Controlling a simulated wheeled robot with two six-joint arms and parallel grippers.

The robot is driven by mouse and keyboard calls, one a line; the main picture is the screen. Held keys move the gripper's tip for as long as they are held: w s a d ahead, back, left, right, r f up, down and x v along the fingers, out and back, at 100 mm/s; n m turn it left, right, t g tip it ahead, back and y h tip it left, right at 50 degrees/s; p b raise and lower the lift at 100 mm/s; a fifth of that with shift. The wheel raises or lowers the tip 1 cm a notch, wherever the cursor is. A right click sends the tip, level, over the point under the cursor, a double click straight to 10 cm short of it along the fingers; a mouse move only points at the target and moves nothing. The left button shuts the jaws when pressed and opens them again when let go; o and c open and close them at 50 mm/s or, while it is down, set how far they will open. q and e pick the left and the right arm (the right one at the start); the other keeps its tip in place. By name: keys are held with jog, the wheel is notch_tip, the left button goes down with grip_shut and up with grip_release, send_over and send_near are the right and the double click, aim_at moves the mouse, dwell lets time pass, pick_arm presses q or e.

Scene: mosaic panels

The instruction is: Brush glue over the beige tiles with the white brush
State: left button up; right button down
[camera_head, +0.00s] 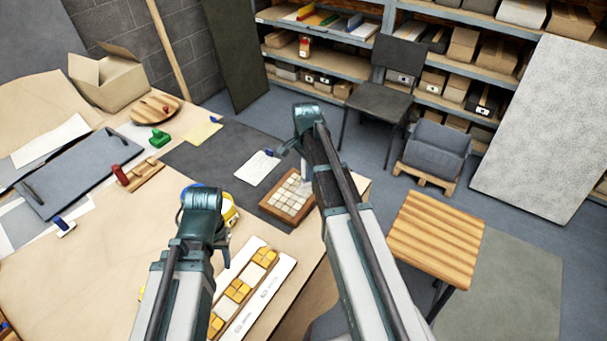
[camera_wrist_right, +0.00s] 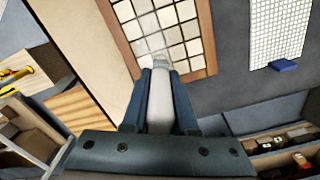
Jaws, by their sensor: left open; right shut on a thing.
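The beige tiles (camera_head: 291,190) sit in rows in a brown wooden frame (camera_head: 271,207) near the table's right edge. They also fill the upper middle of the right wrist view (camera_wrist_right: 160,32). My right gripper (camera_wrist_right: 160,100) is shut on the white brush (camera_wrist_right: 159,104), whose far end overlaps the near tiles; I cannot tell whether it touches them. The brush also shows as a pale strip in the head view (camera_head: 305,171). My left gripper (camera_head: 222,247) is open, beside the panel on its left; its fingers are mostly hidden by my arm.
A yellow round thing (camera_head: 231,212) is partly hidden behind my left wrist. A white gridded sheet (camera_head: 254,170) lies beyond the panel. A slatted stool (camera_head: 436,236) stands right of the table.

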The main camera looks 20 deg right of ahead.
jog(key=shift+w+d, duration=0.75)
jog(key=shift+d, duration=0.2)
jog(key=shift+a, duration=0.1)
jog(key=shift+w+a, duration=0.35)
jog(key=shift+w, duration=0.1)
jog(key=shift+s, duration=0.1)
jog(key=shift+s+a+r, duration=0.1)
jog(key=shift+s+a, duration=0.7)
jog(key=shift+a, duration=0.25)
jog(key=shift+s+a, duration=0.2)
jog(key=shift+a, duration=0.05)
